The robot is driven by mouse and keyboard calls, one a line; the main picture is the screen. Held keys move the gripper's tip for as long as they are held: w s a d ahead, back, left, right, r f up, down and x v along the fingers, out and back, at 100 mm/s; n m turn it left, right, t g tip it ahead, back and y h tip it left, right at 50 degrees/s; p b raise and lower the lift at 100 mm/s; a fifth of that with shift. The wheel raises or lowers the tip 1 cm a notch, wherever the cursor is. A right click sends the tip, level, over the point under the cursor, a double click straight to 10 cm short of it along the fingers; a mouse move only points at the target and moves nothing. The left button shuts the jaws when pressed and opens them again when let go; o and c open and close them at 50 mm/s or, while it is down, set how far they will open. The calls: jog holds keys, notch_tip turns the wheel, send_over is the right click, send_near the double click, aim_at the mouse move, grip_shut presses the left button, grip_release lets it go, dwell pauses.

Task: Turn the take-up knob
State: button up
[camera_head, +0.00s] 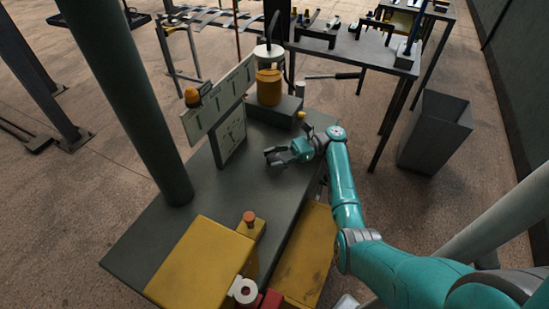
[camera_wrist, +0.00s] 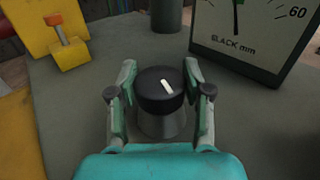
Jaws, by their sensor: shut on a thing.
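The take-up knob (camera_wrist: 160,88) is a black round knob with a white pointer line on a grey conical base, seen in the middle of the wrist view. In the head view my gripper (camera_head: 276,155) is low over the dark grey table, right of the dial panel. The knob is too small and hidden to make out there. The slack dial (camera_wrist: 252,30), marked "SLACK mm", stands behind it; its needle points nearly straight up.
The dark table (camera_head: 165,235) carries a yellow box (camera_head: 200,262) at its near end and a yellow cylinder (camera_head: 269,88) at its far end. A dark green post (camera_head: 125,95) rises at the left. A grey bin (camera_head: 435,132) stands on the floor at right.

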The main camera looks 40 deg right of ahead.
aim_at(274, 157)
jog(key=o, duration=1.2)
notch_tip(274, 157, up, 10)
jog(key=shift+f, duration=0.1)
jog(key=shift+a, duration=0.1)
